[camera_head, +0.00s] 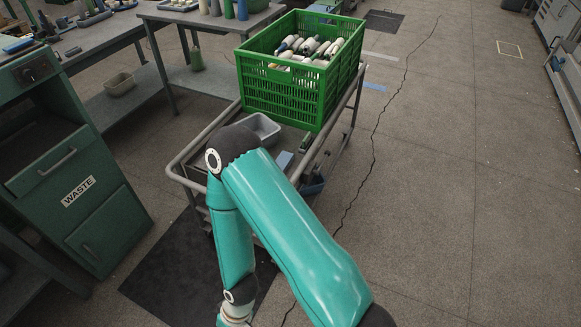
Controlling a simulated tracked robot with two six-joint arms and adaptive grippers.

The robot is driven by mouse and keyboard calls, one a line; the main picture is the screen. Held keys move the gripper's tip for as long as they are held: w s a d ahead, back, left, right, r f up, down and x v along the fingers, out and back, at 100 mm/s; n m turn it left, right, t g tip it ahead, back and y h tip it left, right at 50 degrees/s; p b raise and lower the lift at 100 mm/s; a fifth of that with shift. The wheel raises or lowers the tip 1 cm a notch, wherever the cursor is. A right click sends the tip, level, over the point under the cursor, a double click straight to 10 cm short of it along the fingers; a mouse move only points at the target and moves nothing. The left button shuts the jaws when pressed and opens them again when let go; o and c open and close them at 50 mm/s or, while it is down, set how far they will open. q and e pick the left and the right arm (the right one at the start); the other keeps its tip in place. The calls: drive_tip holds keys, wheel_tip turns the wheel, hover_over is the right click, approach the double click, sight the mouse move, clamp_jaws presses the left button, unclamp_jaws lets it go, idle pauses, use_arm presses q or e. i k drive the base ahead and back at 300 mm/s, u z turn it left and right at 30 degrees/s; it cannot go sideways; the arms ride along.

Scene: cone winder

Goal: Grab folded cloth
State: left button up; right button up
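I cannot make out a folded cloth for certain. A small flat light-blue piece (283,161) lies on the trolley's top beside the grey tray; it is too small to tell whether it is cloth. One of my teal arms comes in from the bottom right, bends over the near end of the trolley (188,158) and runs down to the bottom edge. Its wrist is cut off there, so its gripper is out of the picture. My other arm and gripper do not show. My arm hides part of the trolley's near side.
A green crate (283,96) of yarn cones stands on the trolley, with a grey tray (262,127) in front. A green waste cabinet (75,165) is at left, workbenches (110,32) behind it. A black mat (170,275) lies below. The floor at right is clear.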

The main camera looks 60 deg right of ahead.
sight(285, 159)
drive_tip(key=z, duration=0.85)
drive_tip(key=i, duration=0.75)
drive_tip(key=z, duration=0.25)
